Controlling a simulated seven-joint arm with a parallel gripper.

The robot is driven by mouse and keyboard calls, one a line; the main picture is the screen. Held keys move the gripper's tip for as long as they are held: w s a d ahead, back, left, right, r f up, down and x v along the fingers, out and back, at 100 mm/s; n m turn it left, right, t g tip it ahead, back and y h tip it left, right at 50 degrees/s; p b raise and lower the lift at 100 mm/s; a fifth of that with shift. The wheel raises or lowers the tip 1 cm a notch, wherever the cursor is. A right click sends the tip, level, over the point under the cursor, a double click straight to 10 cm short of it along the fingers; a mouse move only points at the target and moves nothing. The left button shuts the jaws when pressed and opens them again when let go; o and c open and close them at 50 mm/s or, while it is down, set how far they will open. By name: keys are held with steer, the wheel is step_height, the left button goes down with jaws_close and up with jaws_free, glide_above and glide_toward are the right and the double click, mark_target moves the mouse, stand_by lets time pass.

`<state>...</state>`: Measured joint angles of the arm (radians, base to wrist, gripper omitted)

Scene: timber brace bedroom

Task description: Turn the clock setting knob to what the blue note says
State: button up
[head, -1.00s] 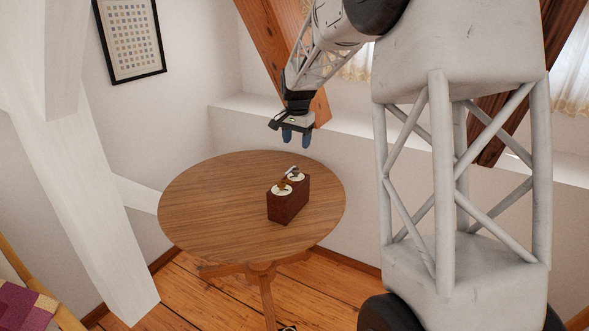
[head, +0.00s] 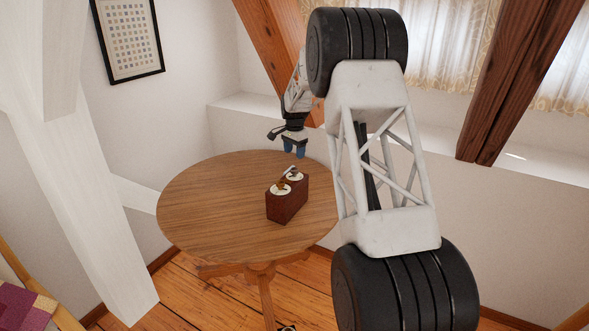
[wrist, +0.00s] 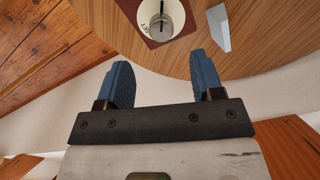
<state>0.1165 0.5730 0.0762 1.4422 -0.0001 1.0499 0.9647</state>
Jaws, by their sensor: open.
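A dark red-brown box (head: 287,209) stands on the round wooden table. Its top carries two white dials, a near one (head: 281,190) and a far one (head: 295,177), with small brownish knobs. My gripper (head: 294,154) is open, empty and pointing down above the box's far end. In the wrist view, my gripper (wrist: 163,62) has its blue fingers apart, with the dial beyond them. I cannot make out a blue note with readable writing.
A small pale, wedge-shaped object (wrist: 219,28) lies on the table beside the box. The round table (head: 205,215) is otherwise clear. A white wall ledge (head: 235,104) and a slanted timber beam (head: 262,45) are behind it; a white post (head: 85,190) stands left.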

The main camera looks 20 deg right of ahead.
mark_target(295, 169)
steer(key=shift+f, duration=0.2)
stand_by(0.3)
steer(key=shift+f, duration=3.75)
steer(key=c, duration=0.9)
